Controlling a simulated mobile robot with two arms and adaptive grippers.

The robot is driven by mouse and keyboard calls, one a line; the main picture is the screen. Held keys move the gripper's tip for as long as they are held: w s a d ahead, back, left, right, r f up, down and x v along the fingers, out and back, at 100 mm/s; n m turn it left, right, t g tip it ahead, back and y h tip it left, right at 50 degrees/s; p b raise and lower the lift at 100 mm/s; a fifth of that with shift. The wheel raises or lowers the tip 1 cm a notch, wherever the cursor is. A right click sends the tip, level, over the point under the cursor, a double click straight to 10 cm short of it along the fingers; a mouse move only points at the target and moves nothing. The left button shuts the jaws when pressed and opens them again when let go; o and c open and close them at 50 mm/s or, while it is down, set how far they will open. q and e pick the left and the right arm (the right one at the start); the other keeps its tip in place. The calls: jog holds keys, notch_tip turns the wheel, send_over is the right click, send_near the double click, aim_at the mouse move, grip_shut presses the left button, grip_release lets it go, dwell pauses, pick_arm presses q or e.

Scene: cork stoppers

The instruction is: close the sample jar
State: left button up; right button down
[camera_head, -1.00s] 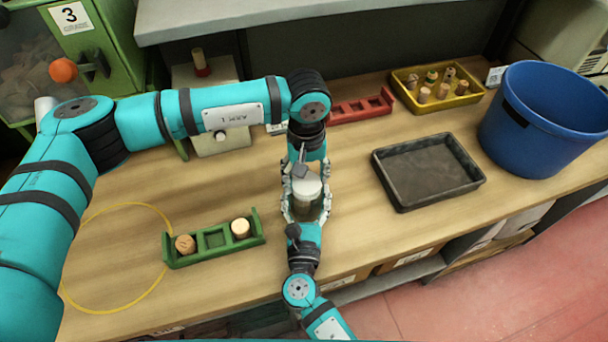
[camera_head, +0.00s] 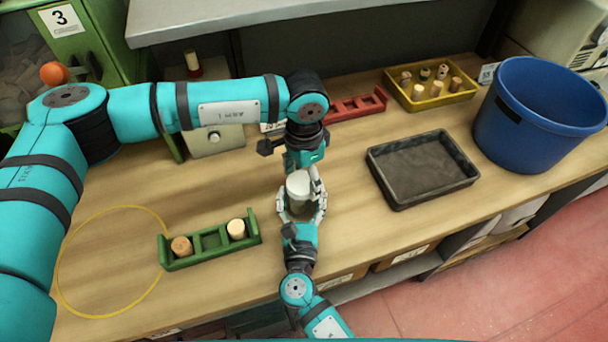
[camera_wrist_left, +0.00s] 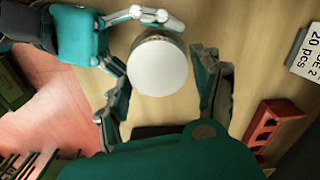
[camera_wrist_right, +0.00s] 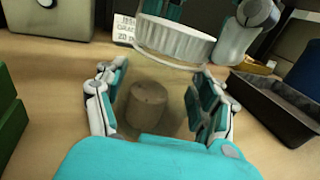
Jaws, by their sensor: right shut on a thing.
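The sample jar (camera_wrist_right: 178,92) is clear glass and stands upright in my right gripper (camera_wrist_right: 160,88), whose fingers press on both its sides. A tan cork (camera_wrist_right: 147,104) shows inside it. A white ribbed lid (camera_head: 299,184) is on top of the jar; in the right wrist view the lid (camera_wrist_right: 174,40) sits over the glass rim, and I cannot tell whether it is fully seated. My left gripper (camera_head: 304,162) is just above and behind the lid. In the left wrist view its fingers (camera_wrist_left: 160,82) are spread apart on either side of the lid, open and empty.
A green rack (camera_head: 210,240) with two corks is left of the jar. A black tray (camera_head: 422,170), a yellow bin (camera_head: 432,98) of corks and a blue bucket (camera_head: 535,115) stand to the right. A red rack (camera_head: 355,106) is behind. Bare table lies around the jar.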

pick_arm(q)
jog(key=shift+o, duration=1)
jog(key=shift+r, duration=0.1)
jog(key=shift+r, duration=2.15)
